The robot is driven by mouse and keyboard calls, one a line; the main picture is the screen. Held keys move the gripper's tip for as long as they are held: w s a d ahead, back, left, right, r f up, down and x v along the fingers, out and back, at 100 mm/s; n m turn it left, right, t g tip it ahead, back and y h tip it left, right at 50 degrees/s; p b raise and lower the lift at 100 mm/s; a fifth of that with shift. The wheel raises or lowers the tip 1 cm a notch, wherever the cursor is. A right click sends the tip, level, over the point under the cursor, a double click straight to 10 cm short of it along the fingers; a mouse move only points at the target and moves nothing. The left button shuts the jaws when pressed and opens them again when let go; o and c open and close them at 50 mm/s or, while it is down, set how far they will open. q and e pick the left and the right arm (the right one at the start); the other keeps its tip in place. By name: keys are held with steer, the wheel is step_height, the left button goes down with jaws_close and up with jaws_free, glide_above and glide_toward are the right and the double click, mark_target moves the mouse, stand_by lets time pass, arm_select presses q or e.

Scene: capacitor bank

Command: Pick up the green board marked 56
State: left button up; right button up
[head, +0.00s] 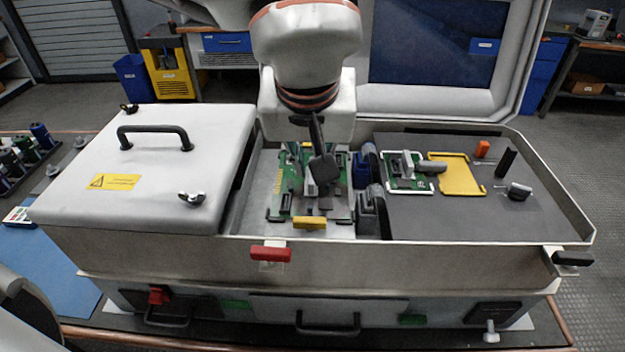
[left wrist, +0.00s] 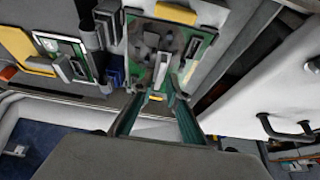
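A green board (head: 290,200) lies in the open middle bay of the metal cabinet, with a yellow tab (head: 310,223) at its near edge. It also shows in the left wrist view (left wrist: 193,47), with a grey block (left wrist: 161,68) on it. A second, smaller green board (head: 397,185) with a pale edge lies on the dark surface to the right. I cannot read the number 56 on either. My left gripper (head: 322,172) points down over the middle board and hides part of it. In the left wrist view its fingers (left wrist: 156,90) are apart, with nothing clearly held. My right gripper is not in view.
A white cover with a black handle (head: 155,137) closes the left side. Black and blue blocks (head: 373,212) stand right of the bay. A yellow frame (head: 462,175) and small parts lie on the dark surface (head: 470,220), whose front is clear. A red latch (head: 271,253) sits on the front wall.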

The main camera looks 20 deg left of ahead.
arm_select(q)
steer(key=x, duration=0.3)
steer(key=shift+r, duration=0.15)
jaws_close()
steer(key=shift+r, duration=0.1)
